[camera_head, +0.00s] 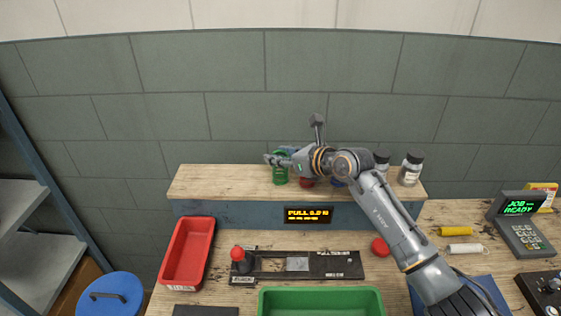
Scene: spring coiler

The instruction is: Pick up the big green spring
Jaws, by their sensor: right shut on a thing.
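The big green spring (280,174) stands upright on the wooden shelf (205,180) at the back of the bench, left of the middle. My right gripper (275,160) reaches in from the right and is shut on the upper part of the green spring. Its fingers cover part of the spring's top. The spring's bottom appears at the shelf surface; I cannot tell whether it touches. My left gripper is not in view.
Red and blue items sit partly hidden behind my right arm on the shelf, with jars (411,170) at its right end. Below are a red tray (187,252), a black fixture with a red knob (238,253), a green tray (320,291) and a keypad display (521,230).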

